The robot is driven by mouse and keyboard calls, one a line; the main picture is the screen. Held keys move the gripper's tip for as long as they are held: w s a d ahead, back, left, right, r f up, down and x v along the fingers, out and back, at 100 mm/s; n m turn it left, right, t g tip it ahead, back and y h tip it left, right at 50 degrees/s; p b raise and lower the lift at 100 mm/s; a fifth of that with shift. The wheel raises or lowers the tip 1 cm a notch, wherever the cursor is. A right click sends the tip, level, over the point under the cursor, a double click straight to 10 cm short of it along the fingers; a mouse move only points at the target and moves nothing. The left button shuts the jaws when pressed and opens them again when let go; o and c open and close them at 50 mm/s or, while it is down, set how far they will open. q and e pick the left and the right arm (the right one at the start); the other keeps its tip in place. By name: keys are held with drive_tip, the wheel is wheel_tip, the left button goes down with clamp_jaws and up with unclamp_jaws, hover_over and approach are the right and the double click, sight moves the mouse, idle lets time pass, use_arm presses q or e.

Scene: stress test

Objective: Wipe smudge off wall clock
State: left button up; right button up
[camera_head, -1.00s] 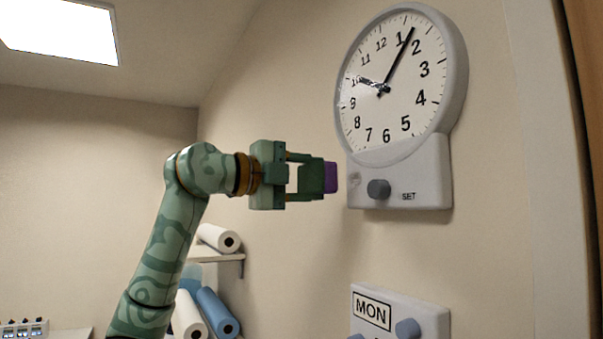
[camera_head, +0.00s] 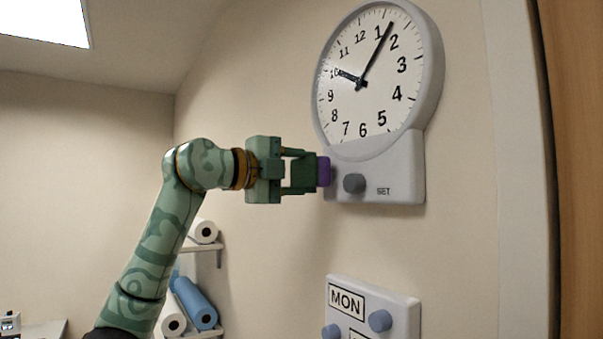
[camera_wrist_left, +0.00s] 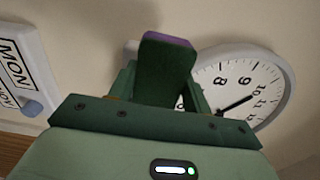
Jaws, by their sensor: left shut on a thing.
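The wall clock (camera_head: 345,110) hangs on the wall, with a white face and a grey rim. Its lower housing (camera_head: 400,165) carries a grey knob (camera_head: 354,183) and the word SET. My left gripper (camera_head: 303,173) is shut on a dark green block with a purple pad (camera_head: 324,171). The pad is at the left edge of the housing, left of the knob; whether it touches cannot be told. The block also shows in the left wrist view (camera_wrist_left: 165,75), in front of the clock (camera_wrist_left: 250,85). I see no smudge now; the pad covers part of the housing. My right gripper is not in view.
A shelf (camera_head: 205,248) with white and blue rolls stands behind my left arm. A wooden edge (camera_head: 580,150) is at the far right. The wall between clock and panel is bare.

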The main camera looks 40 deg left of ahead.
sight(313, 172)
use_arm(q)
drive_tip(key=shift+p+x, duration=0.45)
drive_tip(key=shift+x, duration=0.55)
drive_tip(key=shift+s+d, duration=0.3)
drive_tip(key=shift+d, duration=0.6)
drive_tip(key=shift+s+d, duration=0.25)
drive_tip(key=shift+d, duration=0.65)
drive_tip(key=shift+w+a+f, duration=0.1)
drive_tip(key=shift+w+a, duration=0.2)
drive_tip(key=shift+a, duration=0.65)
drive_tip(key=shift+w+a, duration=0.15)
drive_tip(key=shift+a, duration=0.35)
drive_tip(key=shift+w+a, duration=0.15)
drive_tip(key=shift+a, duration=0.35)
drive_tip(key=shift+s+d, duration=0.1)
drive_tip(key=shift+d, duration=0.05)
